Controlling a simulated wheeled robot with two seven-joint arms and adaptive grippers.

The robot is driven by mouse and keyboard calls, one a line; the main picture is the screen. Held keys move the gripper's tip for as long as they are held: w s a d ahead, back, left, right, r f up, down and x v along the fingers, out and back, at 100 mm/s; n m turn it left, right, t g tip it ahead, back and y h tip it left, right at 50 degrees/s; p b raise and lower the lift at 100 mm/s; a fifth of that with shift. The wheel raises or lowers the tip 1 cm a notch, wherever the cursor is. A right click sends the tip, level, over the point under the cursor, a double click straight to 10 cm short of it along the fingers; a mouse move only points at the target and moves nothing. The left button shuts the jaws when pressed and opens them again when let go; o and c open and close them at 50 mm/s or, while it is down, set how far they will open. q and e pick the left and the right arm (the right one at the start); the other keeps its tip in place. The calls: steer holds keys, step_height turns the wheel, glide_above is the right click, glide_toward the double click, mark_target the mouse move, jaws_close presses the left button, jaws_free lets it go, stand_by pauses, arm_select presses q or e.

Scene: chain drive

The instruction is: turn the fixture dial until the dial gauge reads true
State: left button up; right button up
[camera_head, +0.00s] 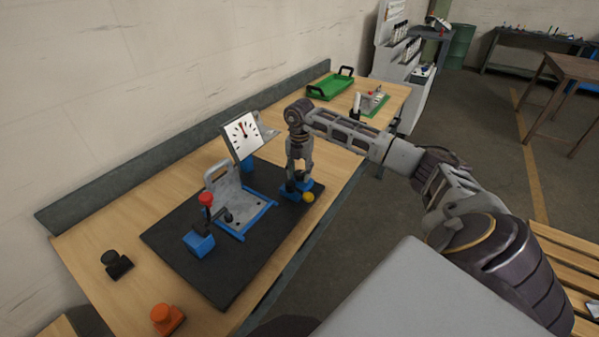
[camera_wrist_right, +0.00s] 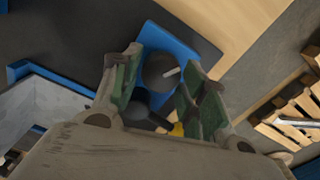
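The fixture dial (camera_wrist_right: 160,70), a dark round knob with a pale pointer line, sits on a blue base (camera_wrist_right: 178,38); this base also shows in the head view (camera_head: 290,194). My right gripper (camera_head: 299,178) points down over it. In the wrist view its fingers (camera_wrist_right: 165,75) are apart on either side of the dial, with visible gaps. My left gripper is not seen.
On the black mat (camera_head: 170,235) stand a grey bracket plate (camera_head: 238,206) with blue edging and a red-knobbed clamp (camera_head: 205,199) on a blue block. A green tray (camera_head: 330,86) lies behind.

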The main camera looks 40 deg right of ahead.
mark_target(300, 173)
steer(key=shift+o, duration=0.9)
steer(key=shift+r, duration=0.1)
step_height(300, 173, up, 12)
stand_by(0.9)
